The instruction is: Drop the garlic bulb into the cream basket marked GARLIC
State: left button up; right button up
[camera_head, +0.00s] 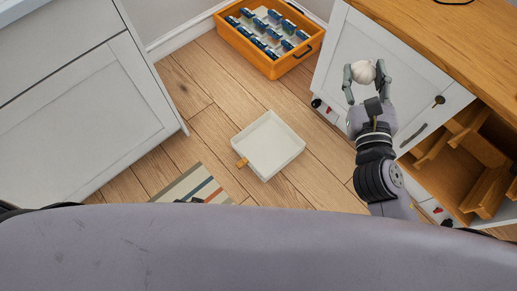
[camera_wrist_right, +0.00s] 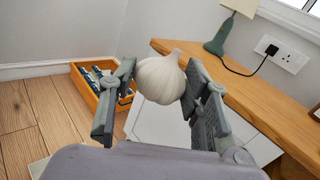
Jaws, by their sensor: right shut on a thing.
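The white garlic bulb (camera_head: 363,71) is held between the fingers of my right gripper (camera_head: 367,75), in front of the white cabinet door at the upper right. In the right wrist view the bulb (camera_wrist_right: 162,79) sits between the two finger pads (camera_wrist_right: 160,90), with its stem up. A cream basket (camera_head: 269,145), square, shallow and empty, lies on the wooden floor near the middle of the head view. An orange tag (camera_head: 242,163) is on its left side; I cannot read any marking. The bulb is up and to the right of the basket. My left gripper is not in view.
An orange crate (camera_head: 274,69) with several blue-topped items stands on the floor at the back. A white cabinet (camera_head: 80,100) is at the left. The wooden-topped cabinet (camera_head: 450,40) and open racks (camera_head: 480,150) are at the right. A striped mat (camera_head: 195,183) lies near my base.

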aim_at(270, 150)
jog(key=i+l+u, duration=0.45)
jog(key=l, duration=0.15)
jog(key=l+u, duration=0.2)
jog(key=l, duration=0.15)
jog(key=i+l+u, duration=0.25)
jog(key=l, duration=0.15)
jog(key=k+j, duration=0.05)
